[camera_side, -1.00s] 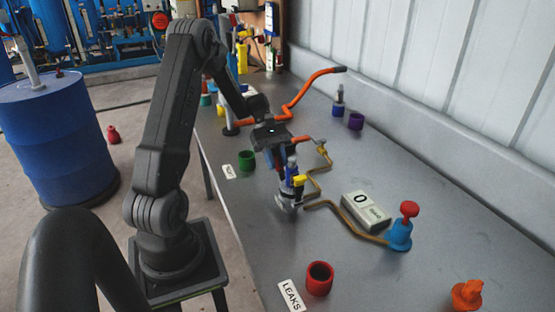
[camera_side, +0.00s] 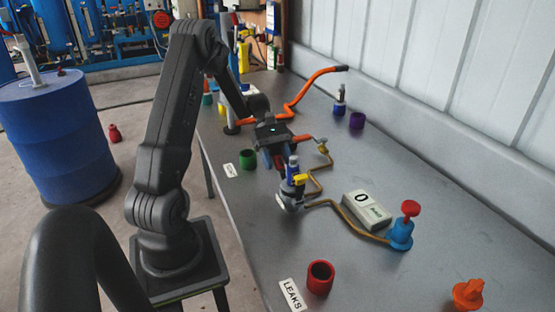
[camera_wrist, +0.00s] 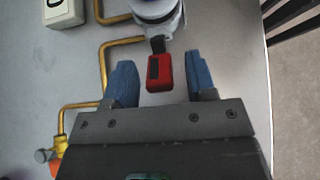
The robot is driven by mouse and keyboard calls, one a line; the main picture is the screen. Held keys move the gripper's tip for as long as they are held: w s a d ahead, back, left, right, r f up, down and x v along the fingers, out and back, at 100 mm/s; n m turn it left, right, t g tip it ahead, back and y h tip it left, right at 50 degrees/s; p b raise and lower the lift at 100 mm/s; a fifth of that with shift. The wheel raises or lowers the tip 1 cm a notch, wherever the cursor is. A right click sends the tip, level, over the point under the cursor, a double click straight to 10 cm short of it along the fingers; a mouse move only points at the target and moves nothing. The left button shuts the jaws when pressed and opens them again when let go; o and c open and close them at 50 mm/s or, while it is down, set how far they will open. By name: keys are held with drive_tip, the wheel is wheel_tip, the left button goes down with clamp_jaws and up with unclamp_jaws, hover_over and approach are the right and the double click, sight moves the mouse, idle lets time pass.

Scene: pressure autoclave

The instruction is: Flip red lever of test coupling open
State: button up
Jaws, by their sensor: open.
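The test coupling (camera_side: 290,192), a silver body with a blue top and a yellow part, stands upright on the grey bench in the side view. Its grey-white body (camera_wrist: 154,10) is cut off at the top of the wrist view. The red lever (camera_wrist: 159,73) sticks out from it toward my gripper, on a dark stem. My gripper (camera_wrist: 160,66) is open, with one blue fingertip on each side of the lever and a visible gap on both sides.
A brass pipe (camera_side: 345,217) runs from the coupling past a gauge box (camera_side: 367,211) reading 0 to a blue fitting (camera_side: 400,234) with a red knob. Red (camera_side: 320,278) and green (camera_side: 248,159) cups stand nearby.

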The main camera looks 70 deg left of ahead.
drive_tip(key=v, duration=1.4)
drive_tip(key=shift+d, duration=0.1)
drive_tip(key=d+r+m+y, duration=0.3)
drive_tip(key=d+r+m, duration=0.1)
drive_tip(key=d, duration=0.5)
drive_tip(key=d+r+m+y, duration=0.3)
drive_tip(key=d+m, duration=0.1)
drive_tip(key=d, duration=0.6)
drive_tip(key=s+d+m+t+y, duration=0.4)
drive_tip(key=s+d+m, duration=0.6)
drive_tip(key=d, duration=0.4)
drive_tip(key=shift+s+r+t, duration=0.2)
drive_tip(key=shift+s+t, duration=0.15)
drive_tip(key=shift+t, duration=0.45)
